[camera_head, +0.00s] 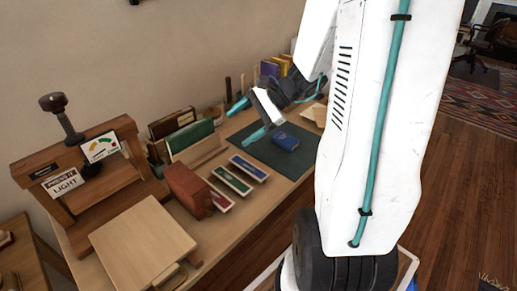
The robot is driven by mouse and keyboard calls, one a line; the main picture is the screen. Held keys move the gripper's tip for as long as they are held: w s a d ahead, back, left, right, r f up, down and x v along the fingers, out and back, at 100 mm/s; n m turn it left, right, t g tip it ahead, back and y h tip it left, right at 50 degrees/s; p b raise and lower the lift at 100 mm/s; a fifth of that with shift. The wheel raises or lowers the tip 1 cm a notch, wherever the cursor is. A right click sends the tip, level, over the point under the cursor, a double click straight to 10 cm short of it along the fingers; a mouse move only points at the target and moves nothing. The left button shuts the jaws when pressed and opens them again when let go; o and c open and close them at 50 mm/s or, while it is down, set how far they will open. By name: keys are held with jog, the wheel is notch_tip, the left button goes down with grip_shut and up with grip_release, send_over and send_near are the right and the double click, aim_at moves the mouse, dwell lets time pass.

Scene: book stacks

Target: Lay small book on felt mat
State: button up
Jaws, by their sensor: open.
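The small book (285,141) is blue and lies flat on the dark green felt mat (264,150) on the wooden bench. My gripper (242,121) is open above the left part of the mat, with its teal fingertips spread apart and nothing between them. The small book is to the right of the fingers and apart from them, as far as this view shows. My arm hides the bench to the right of the mat.
Green and red flat pieces (231,181) lie left of the mat, beside a reddish-brown block (188,189). A wooden press (78,190) stands at the left with a pale board (143,240) before it. Upright books (192,138) stand along the wall.

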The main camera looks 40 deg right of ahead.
jog(key=s+a+r+n+g+h, duration=0.2)
jog(key=s+a+r+n+g, duration=0.3)
jog(key=s+a+n, duration=0.5)
jog(key=s+a+r+n+h, duration=0.2)
jog(key=s+r+n+h, duration=0.2)
jog(key=s+n+h, duration=0.3)
jog(key=shift+s+a+r+n+t, duration=0.2)
jog(key=shift+s+a+n+t, duration=0.15)
jog(key=shift+s, duration=0.6)
